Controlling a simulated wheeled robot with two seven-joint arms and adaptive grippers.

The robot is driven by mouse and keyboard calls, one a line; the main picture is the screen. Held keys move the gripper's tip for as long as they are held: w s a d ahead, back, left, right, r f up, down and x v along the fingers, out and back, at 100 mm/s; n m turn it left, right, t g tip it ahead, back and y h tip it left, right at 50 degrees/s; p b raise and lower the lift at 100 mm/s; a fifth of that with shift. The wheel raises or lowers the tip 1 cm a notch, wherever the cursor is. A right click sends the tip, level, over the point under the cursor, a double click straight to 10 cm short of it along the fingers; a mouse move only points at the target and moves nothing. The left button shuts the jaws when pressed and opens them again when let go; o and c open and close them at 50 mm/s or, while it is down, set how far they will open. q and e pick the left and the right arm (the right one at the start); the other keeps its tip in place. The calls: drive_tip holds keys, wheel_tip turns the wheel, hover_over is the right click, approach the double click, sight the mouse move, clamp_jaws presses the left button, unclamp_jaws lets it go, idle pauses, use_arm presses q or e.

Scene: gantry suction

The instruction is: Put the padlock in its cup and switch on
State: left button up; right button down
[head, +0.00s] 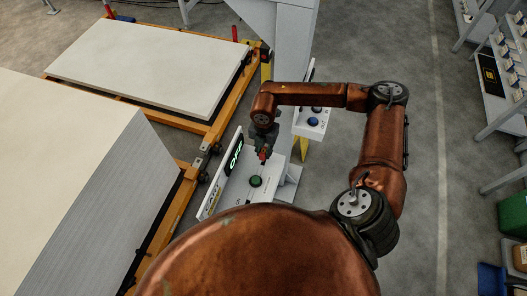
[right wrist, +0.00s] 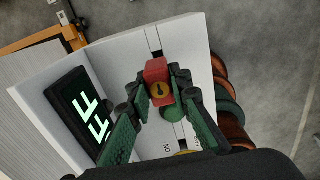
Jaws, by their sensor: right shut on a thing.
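The gripper is over a white panel (head: 232,188) with a dark display (head: 235,153) reading OFF. The cup cannot be made out. My left gripper is not in view.
Orange-framed carts with large white boards (head: 150,65) are at the left. A tall pale stack (head: 65,170) is at the near left.

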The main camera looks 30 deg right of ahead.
sight(264, 151)
drive_tip(key=shift+b, duration=0.5)
idle(0.9)
drive_tip(key=shift+f+b, duration=1.9)
drive_tip(key=shift+f, duration=0.4)
drive_tip(key=c, duration=1.7)
unclamp_jaws()
drive_tip(key=shift+r, duration=0.1)
drive_tip(key=shift+r, duration=0.15)
wheel_tip(264, 151, up, 12)
drive_tip(key=shift+f, duration=0.15)
drive_tip(key=shift+o, duration=0.4)
